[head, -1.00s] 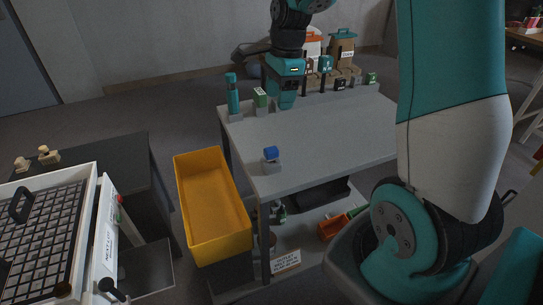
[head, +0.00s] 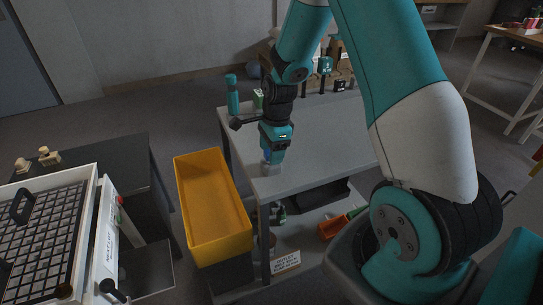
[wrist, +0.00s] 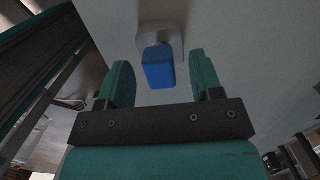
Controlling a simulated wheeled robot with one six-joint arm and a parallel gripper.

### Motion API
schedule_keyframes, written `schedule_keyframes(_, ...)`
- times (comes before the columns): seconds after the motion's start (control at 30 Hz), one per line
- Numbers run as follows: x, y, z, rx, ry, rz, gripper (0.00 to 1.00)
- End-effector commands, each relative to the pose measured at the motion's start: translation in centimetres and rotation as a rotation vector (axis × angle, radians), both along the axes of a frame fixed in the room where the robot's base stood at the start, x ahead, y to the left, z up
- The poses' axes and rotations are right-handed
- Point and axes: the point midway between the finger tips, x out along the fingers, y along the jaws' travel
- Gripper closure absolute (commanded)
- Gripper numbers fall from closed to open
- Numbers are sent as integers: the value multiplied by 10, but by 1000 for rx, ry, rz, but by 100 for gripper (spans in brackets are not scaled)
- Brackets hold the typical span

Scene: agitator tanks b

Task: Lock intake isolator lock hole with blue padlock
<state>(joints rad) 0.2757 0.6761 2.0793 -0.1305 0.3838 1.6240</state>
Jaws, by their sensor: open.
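The blue padlock (wrist: 158,68) sits on a small pale block (wrist: 158,35) on the grey table. In the wrist view it lies between and just beyond the two teal fingers of my gripper (wrist: 160,80), which are open and apart from it. In the head view my gripper (head: 271,160) is low over the table's near left corner and hides most of the padlock. I cannot pick out the intake isolator lock hole in these frames.
A yellow bin (head: 208,205) stands left of the grey table (head: 325,135). A teal bottle-like object (head: 232,95) stands at the table's far left edge. Several items line the back. A white-framed panel (head: 50,235) is at far left. The table's middle is clear.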

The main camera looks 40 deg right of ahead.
Motion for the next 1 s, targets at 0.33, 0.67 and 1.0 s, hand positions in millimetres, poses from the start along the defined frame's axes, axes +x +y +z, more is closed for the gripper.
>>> schedule_keyframes(0.33,0,1,-7,-1,-2,0,47)
schedule_keyframes(0.67,0,1,-7,-1,-2,0,96)
schedule_keyframes(1.0,1,1,5,-1,-4,0,96)
